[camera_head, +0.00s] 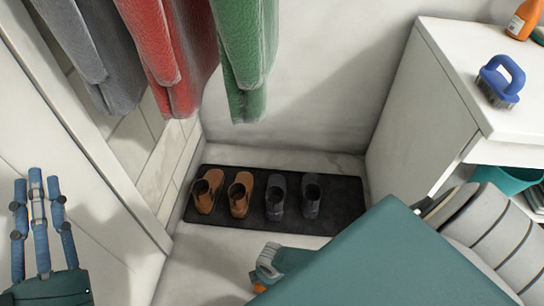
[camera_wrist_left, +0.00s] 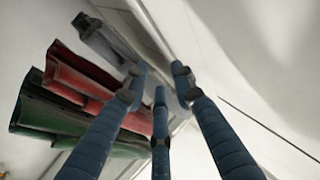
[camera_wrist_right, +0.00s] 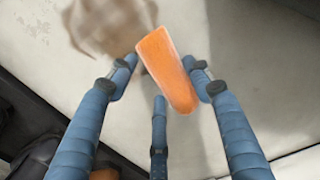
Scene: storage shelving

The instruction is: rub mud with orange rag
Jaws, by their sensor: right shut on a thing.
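The orange rag (camera_wrist_right: 166,70) is held between the blue fingers of my right gripper (camera_wrist_right: 160,85) in the right wrist view. A brown mud patch (camera_wrist_right: 108,25) lies on the pale floor just beyond the fingertips, up and left of the rag; I cannot tell whether the rag touches the floor. In the head view my right arm hides the mud, and only a small bit of orange shows by that gripper. My left gripper (camera_head: 40,195) is empty, its fingers spread, at the lower left of the head view. It also shows in the left wrist view (camera_wrist_left: 157,82).
A black mat (camera_head: 345,205) holds brown shoes (camera_head: 240,194) and dark shoes (camera_head: 276,197). Grey, red (camera_head: 170,50) and green coats hang above. A white cabinet (camera_head: 425,110) at right carries a blue-handled brush (camera_head: 499,80) and an orange bottle (camera_head: 524,18). A teal bin (camera_head: 508,178) sits below.

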